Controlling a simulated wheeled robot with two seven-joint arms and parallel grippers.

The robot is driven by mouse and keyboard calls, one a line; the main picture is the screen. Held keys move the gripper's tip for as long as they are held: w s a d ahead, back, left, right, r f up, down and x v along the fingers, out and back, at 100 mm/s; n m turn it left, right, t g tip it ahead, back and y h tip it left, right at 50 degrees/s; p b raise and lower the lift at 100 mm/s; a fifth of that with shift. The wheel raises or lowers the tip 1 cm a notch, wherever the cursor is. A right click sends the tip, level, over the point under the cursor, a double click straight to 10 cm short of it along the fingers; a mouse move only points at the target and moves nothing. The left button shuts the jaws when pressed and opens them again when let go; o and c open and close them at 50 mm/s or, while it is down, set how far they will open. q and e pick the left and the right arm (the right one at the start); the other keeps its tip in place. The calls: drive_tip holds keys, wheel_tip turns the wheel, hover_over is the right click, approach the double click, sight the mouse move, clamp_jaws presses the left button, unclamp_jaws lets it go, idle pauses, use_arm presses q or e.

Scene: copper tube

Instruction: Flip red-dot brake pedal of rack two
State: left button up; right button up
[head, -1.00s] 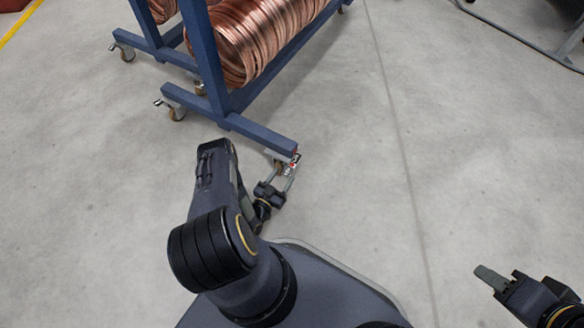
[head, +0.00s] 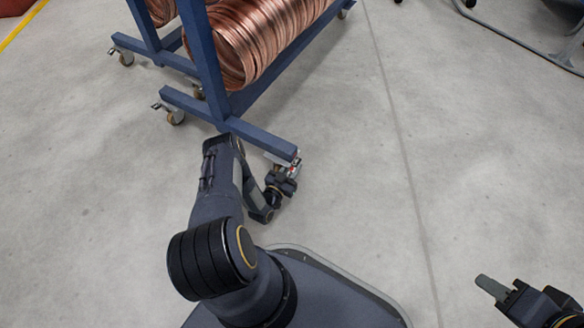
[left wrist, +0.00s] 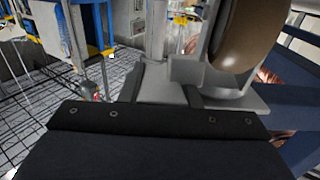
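The blue rack (head: 207,62) holding copper coils stands at upper left in the head view. Its near foot (head: 262,138) ends above a caster, mostly hidden there by the foot and my gripper. A small red patch (head: 293,168) shows at this caster. My left gripper (head: 287,172) is at the caster, below the foot's end. In the left wrist view the brown wheel (left wrist: 250,30) and grey metal caster parts (left wrist: 205,75) are close ahead. The gripper's fingers (left wrist: 163,90) look apart, with light grey metal between them; contact is unclear. My right gripper (head: 495,288) is over bare floor.
Another caster (head: 175,115) stands at the foot's left end. A second blue foot (head: 150,52) is behind it. A grey tubular frame (head: 520,40) is at upper right. The concrete floor (head: 340,190) right of the rack is clear.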

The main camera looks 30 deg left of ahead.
use_arm(q)
drive_tip(key=c, duration=0.4)
drive_tip(key=shift+r+g+p, duration=0.2)
drive_tip(key=shift+g+p, duration=0.5)
drive_tip(key=shift+p, duration=0.1)
drive_tip(key=shift+c, duration=0.2)
drive_tip(key=shift+w+g+p, duration=0.1)
drive_tip(key=shift+g+p, duration=0.45)
drive_tip(key=shift+g, duration=0.05)
drive_tip(key=shift+f+g+p, duration=0.15)
drive_tip(key=shift+g+p, duration=0.4)
drive_tip(key=shift+g, duration=0.35)
drive_tip(key=shift+f+g, duration=0.1)
drive_tip(key=shift+g, duration=0.5)
drive_tip(key=shift+f, duration=0.1)
drive_tip(key=o, duration=1)
